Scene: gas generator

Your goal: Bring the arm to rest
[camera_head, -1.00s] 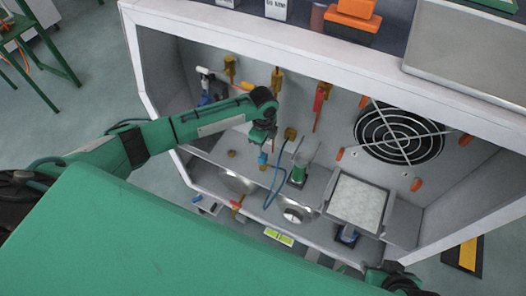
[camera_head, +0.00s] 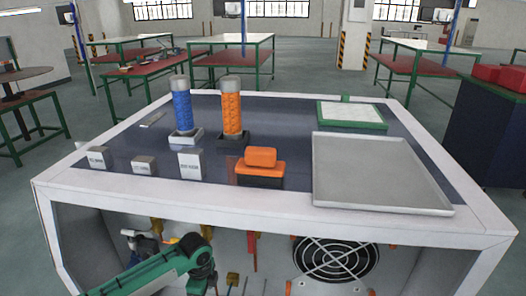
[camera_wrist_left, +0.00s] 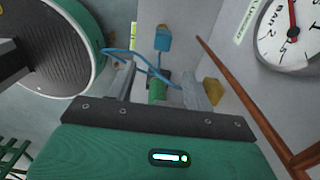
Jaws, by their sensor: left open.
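My left arm (camera_head: 150,272) comes in at the bottom left of the head view and reaches into the open front of the white cabinet. Its wrist is bent down, and the fingertips are hard to make out there. In the left wrist view the left gripper (camera_wrist_left: 158,88) is open, with its two grey fingers apart. A small green part (camera_wrist_left: 157,92) shows between the fingers, but I cannot tell whether it lies beyond them. A blue hose (camera_wrist_left: 140,62) runs just past the fingers. My right gripper is not in view.
Inside the cabinet are a round fan grille (camera_head: 337,260) and several valves. A dial gauge (camera_wrist_left: 288,35) and a copper-coloured pipe (camera_wrist_left: 245,100) show right of the gripper. On the cabinet top stand a blue cylinder (camera_head: 182,108), an orange cylinder (camera_head: 232,108) and a grey tray (camera_head: 375,172).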

